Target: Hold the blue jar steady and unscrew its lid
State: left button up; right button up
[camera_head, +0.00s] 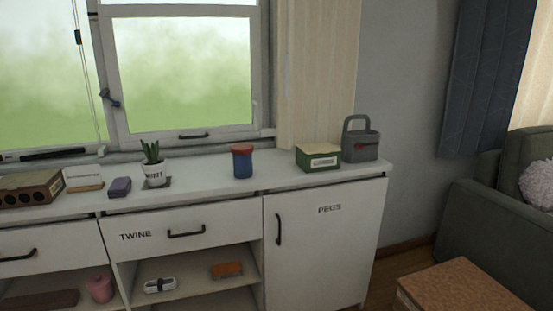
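The blue jar (243,165) stands upright on the white cabinet's counter, a little right of the middle of the counter. Its red lid (242,149) sits on top of it. Nothing touches the jar. Neither of my grippers shows in the head view.
Free counter lies around the jar. A cork-topped box (462,290) stands at lower right.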

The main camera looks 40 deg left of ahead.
aim_at(243, 165)
jog(key=u, duration=0.5)
jog(key=i, duration=1.15)
jog(key=u, duration=0.9)
